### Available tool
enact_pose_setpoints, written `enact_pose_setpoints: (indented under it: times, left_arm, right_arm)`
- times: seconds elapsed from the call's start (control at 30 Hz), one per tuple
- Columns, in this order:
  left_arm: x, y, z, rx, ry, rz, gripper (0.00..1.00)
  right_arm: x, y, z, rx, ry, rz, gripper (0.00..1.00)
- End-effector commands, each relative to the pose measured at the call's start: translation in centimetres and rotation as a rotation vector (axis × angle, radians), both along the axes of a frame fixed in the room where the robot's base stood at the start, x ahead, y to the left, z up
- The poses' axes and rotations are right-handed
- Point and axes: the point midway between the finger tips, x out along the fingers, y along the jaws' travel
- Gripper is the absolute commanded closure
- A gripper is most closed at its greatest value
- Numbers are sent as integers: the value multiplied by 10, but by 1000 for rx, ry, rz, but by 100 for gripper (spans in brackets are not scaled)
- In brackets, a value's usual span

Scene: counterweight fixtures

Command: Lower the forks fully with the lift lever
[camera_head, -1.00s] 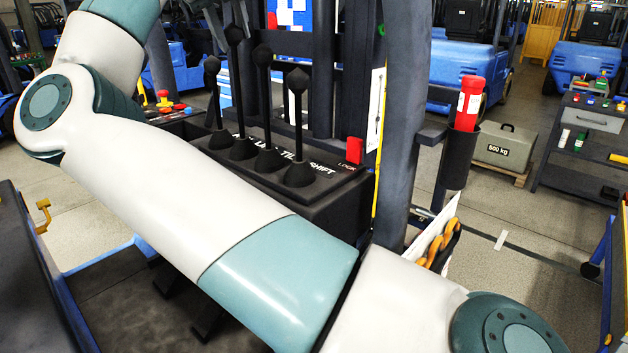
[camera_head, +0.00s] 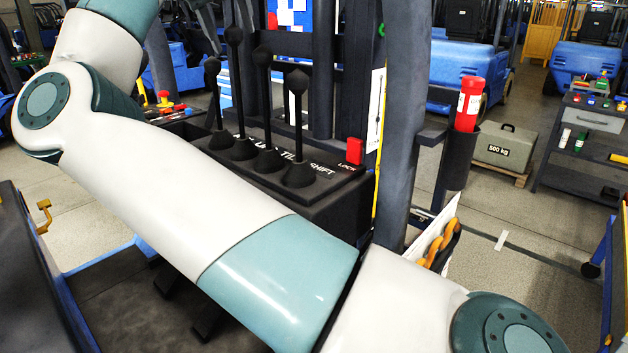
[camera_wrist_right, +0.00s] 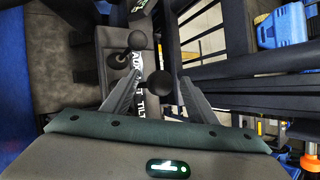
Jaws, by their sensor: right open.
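Several black levers with round knobs stand in a row on a dark console (camera_head: 335,185) in the head view. A tall lever (camera_head: 234,35) is second from the left, beside a shorter one (camera_head: 212,66). In the right wrist view my right gripper (camera_wrist_right: 160,80) is open, with one knob (camera_wrist_right: 160,88) between its spread fingers. Another knob (camera_wrist_right: 137,40) is beyond them. I cannot tell for sure which lever is between the fingers. My left gripper and the forks are not seen.
A red LOCK block (camera_head: 354,151) sits at the console's right end. A dark post (camera_head: 402,120) and a holder with a red cylinder (camera_head: 468,103) stand to the right. Mast bars rise close behind the levers.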

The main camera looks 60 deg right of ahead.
Motion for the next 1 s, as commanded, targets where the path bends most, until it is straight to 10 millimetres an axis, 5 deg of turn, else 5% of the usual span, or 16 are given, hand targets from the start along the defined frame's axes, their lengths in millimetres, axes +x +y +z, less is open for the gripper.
enact_pose_setpoints:
  times: [0.7,1.0]
  left_arm:
    - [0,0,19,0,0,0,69]
    - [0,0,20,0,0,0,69]
  right_arm:
    - [-30,46,66,-1,-1,2,47]
    - [-35,52,74,0,1,0,47]
